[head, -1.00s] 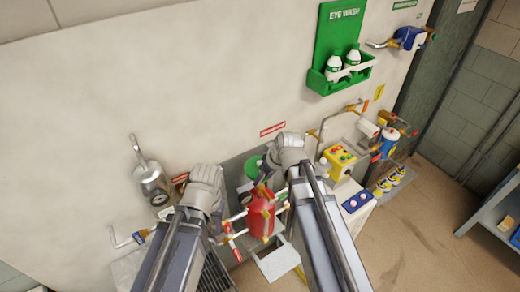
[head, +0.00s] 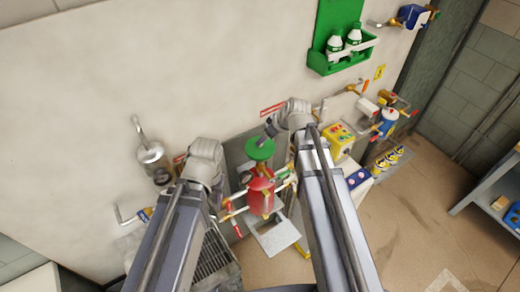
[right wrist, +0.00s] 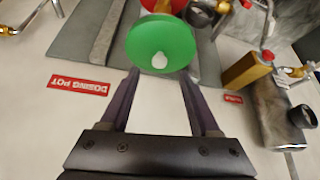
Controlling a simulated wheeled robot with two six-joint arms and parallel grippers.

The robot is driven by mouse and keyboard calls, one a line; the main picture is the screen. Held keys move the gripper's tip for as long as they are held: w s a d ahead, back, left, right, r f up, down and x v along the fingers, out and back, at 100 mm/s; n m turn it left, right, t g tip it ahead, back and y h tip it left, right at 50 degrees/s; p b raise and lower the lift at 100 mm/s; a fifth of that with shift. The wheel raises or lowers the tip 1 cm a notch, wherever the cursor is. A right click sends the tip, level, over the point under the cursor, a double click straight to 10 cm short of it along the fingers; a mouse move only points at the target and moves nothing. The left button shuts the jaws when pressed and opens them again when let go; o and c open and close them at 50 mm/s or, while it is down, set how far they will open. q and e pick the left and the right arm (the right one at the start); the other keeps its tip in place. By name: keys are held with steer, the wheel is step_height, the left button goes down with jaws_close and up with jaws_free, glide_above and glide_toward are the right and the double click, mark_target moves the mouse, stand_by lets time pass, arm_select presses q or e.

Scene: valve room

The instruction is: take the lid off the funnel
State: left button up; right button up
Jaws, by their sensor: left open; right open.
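A round green lid with a pale knob at its middle shows in the right wrist view (right wrist: 163,42), just beyond my right gripper's tips. In the head view the green lid (head: 259,149) sits above the red vessel (head: 261,192); the funnel under it is hidden. My right gripper (right wrist: 158,76) is open and empty, its two dark fingers pointing at the lid's near edge, with the knob ahead between them. I cannot tell whether they touch the lid. My left gripper (head: 206,165) is open, left of the red vessel; its fingertips are hard to make out.
Pipes with coloured handles surround the red vessel. A yellow button box (head: 339,142) and a blue-capped vessel (head: 387,123) stand to the right. A metal can (head: 152,160) is on the wall at left. A green eye-wash holder (head: 341,52) hangs above. Open floor lies at right.

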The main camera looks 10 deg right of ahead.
mark_target(266, 151)
steer(key=shift+b+x, duration=2.2)
steer(key=shift+x, duration=0.4)
steer(key=shift+r, duration=0.1)
steer(key=shift+d, duration=0.1)
jaws_close()
